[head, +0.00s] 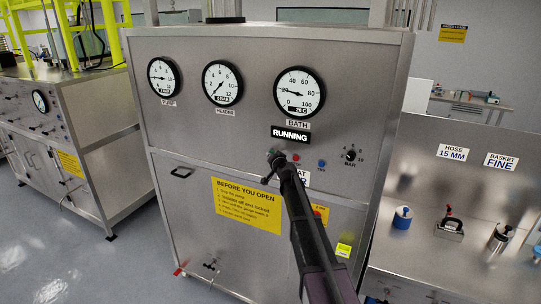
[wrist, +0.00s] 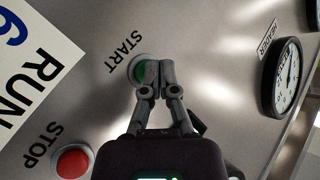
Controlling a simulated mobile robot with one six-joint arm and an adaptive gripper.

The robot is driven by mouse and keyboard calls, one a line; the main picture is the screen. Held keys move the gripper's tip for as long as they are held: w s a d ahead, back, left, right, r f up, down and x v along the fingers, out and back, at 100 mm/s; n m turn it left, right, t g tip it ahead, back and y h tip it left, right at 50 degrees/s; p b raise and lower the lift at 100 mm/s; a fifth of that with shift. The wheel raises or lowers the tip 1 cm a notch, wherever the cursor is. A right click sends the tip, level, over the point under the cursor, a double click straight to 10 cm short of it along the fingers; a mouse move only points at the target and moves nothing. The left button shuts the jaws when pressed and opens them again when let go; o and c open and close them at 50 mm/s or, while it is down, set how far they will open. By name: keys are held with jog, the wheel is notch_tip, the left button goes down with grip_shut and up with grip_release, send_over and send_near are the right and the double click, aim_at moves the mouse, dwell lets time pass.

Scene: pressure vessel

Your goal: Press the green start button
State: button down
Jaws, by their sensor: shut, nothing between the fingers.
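The green start button (wrist: 138,70) sits in a pale ring on the steel panel under the word START in the wrist view. My gripper (wrist: 153,65) is shut and empty, with its fingertips over the button, hiding much of it. Whether the tips touch or press it is hard to tell. In the head view my gripper (head: 273,158) reaches the panel below the lit RUNNING display (head: 291,134). A little of the green button (head: 271,154) shows at the fingertips.
A red stop button (wrist: 72,161) lies beside the start button; it also shows in the head view (head: 296,157). A blue button (head: 322,163) and a black BAR knob (head: 350,156) are to the right. Three gauges, including BATH (head: 300,92), are above. A yellow notice (head: 246,205) is below.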

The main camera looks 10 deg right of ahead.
jog(key=shift+s+a, duration=0.1)
dwell(0.3)
jog(key=shift+s+a, duration=0.9)
jog(key=shift+s, duration=0.3)
jog(key=shift+s+a, duration=0.85)
jog(key=shift+s, duration=0.35)
jog(key=s+a+f+n+g+y+b, duration=0.1)
jog(key=s+a+f+n+g+b, duration=0.2)
jog(key=s+f, duration=0.6)
jog(key=s+a+f+n+g+y+b, duration=0.1)
jog(key=s+f+n+g+b, duration=0.1)
jog(key=s+f+g+b, duration=0.55)
jog(key=s+d+f+g+h+b, duration=0.1)
jog(key=s+f, duration=0.3)
jog(key=s, duration=0.4)
jog(key=s+d+f+g+h+b, duration=0.1)
jog(key=s+d+f+g+h, duration=0.1)
jog(key=s+f, duration=0.3)
jog(key=s+d+f+g+h+b, duration=0.1)
jog(key=s+f, duration=0.4)
jog(key=s, duration=0.8)
jog(key=shift+s+d+n+g+h+b, duration=0.15)
jog(key=shift+d+n+g+h+b, duration=0.15)
jog(key=shift+d+g+b, duration=0.35)
